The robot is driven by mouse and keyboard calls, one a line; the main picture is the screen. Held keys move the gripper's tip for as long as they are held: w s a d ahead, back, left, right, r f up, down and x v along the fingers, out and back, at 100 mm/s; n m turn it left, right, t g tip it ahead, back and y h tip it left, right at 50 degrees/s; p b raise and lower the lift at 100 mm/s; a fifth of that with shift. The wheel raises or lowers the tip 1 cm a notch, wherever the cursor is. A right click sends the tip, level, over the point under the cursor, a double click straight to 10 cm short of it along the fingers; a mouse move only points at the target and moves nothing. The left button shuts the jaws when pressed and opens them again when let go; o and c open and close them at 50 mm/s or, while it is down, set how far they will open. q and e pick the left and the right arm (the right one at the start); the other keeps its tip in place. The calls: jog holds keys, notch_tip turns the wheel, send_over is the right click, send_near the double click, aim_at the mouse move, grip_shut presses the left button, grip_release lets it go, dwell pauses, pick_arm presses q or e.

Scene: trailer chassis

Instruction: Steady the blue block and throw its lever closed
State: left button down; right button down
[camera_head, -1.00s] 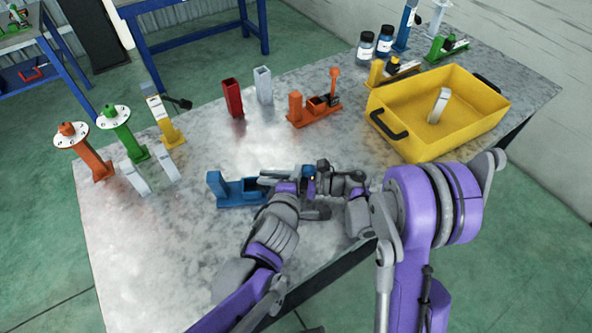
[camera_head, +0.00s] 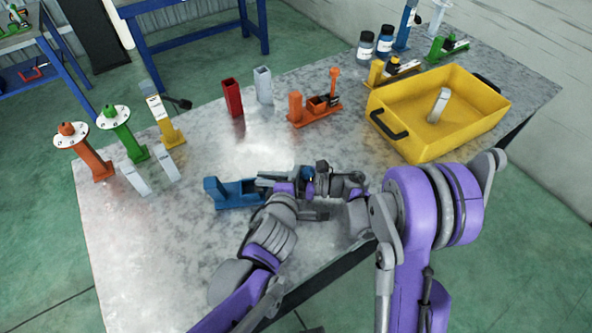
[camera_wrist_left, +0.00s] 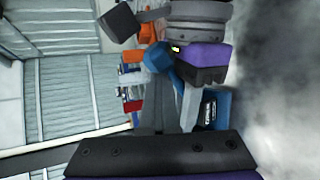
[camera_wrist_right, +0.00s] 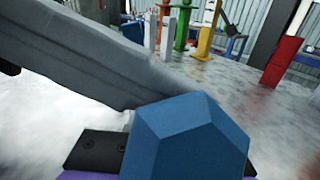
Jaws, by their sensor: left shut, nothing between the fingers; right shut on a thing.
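The blue block (camera_head: 238,194) stands on the metal table, with an upright post at its left end. My right gripper (camera_head: 268,180) comes in from the right and is shut on the blue block. A blue lever knob (camera_head: 308,173) shows near its palm; it also shows large in the right wrist view (camera_wrist_right: 190,140). My left gripper (camera_head: 318,186) is shut and empty close to the knob. In the left wrist view its fingers (camera_wrist_left: 150,103) point toward the knob (camera_wrist_left: 158,57); contact is unclear. The grippers hide most of the lever, so its angle cannot be told.
A yellow bin (camera_head: 450,120) stands at the right. An orange lever block (camera_head: 315,108) and red (camera_head: 233,97) and white (camera_head: 263,85) posts stand behind. Orange and green towers (camera_head: 120,130) stand at the left.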

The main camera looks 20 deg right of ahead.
jog(key=shift+w+a, duration=0.25)
jog(key=shift+w, duration=0.15)
pick_arm(q)
jog(key=s+r, duration=0.1)
jog(key=s+a+r, duration=0.1)
jog(key=shift+s+a+r, duration=0.2)
jog(key=shift+r, duration=0.2)
pick_arm(e)
jog(key=shift+s, duration=0.1)
pick_arm(q)
jog(key=shift+s+a+r, duration=0.15)
jog(key=shift+a+r, duration=0.65)
jog(key=shift+a, duration=0.2)
jog(key=shift+s+a+r, duration=0.15)
jog(key=shift+a+r, duration=0.65)
jog(key=shift+a, duration=0.2)
pick_arm(e)
jog(key=shift+c, duration=0.8)
grip_release()
